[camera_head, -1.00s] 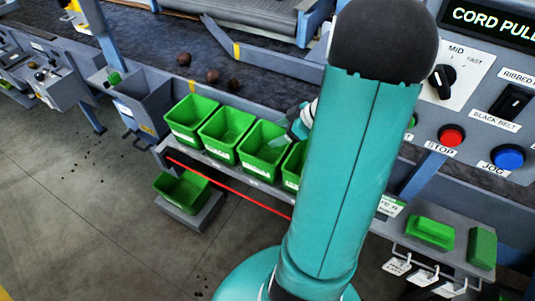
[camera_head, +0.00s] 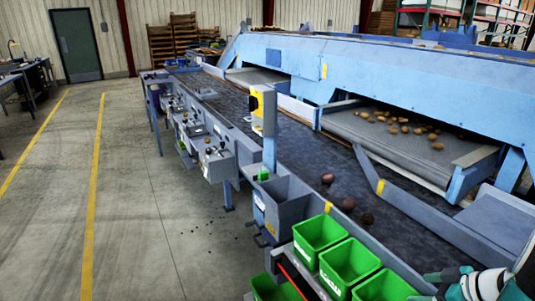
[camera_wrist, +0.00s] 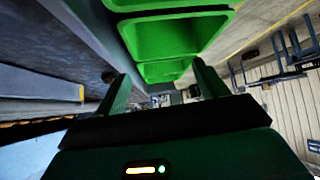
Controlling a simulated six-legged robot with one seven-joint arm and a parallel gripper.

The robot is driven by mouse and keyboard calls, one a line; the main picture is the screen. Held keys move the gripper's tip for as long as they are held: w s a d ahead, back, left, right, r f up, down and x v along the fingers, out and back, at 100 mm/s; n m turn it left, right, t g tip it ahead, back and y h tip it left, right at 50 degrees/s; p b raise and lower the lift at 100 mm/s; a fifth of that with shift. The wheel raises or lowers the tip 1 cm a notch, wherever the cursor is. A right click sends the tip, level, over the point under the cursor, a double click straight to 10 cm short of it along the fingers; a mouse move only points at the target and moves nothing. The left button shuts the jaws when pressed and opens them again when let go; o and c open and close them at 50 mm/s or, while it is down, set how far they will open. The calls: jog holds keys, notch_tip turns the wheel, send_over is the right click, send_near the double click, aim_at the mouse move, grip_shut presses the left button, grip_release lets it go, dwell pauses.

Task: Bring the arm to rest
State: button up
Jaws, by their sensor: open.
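My arm shows only at the bottom right corner of the head view, as a teal and white part (camera_head: 474,284). In the wrist view my gripper (camera_wrist: 163,84) has its two dark green fingers wide apart. Nothing is between them but a view of the green bins beyond. A near green bin (camera_wrist: 175,37) fills the top middle of that view, apart from the fingers. In the head view several green bins, such as one at the left of the row (camera_head: 318,238), stand close by my arm.
The grader's dark belt (camera_head: 290,145) runs away beside the bins, with a few potatoes (camera_head: 348,203) on it. A grey hopper box (camera_head: 281,208) and control boxes (camera_head: 217,160) line its near side. The concrete floor (camera_head: 130,215) at the left is open.

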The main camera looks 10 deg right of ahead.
jog(key=w+a+r+m+t+h, duration=0.25)
jog(key=w+r+h, duration=0.25)
jog(key=r, duration=0.4)
jog(key=w+a+r+m+t+h, duration=0.1)
jog(key=w+a+r+m+h, duration=0.1)
jog(key=w+a+r+h, duration=0.5)
jog(key=s+a+f+m+g+y, duration=0.1)
jog(key=s+a+g+y, duration=0.4)
jog(key=s+a, duration=1.2)
jog(key=a+y, duration=0.2)
jog(key=a, duration=0.2)
jog(key=shift+s+f+m+g+y, duration=0.3)
jog(key=shift+m+g, duration=0.05)
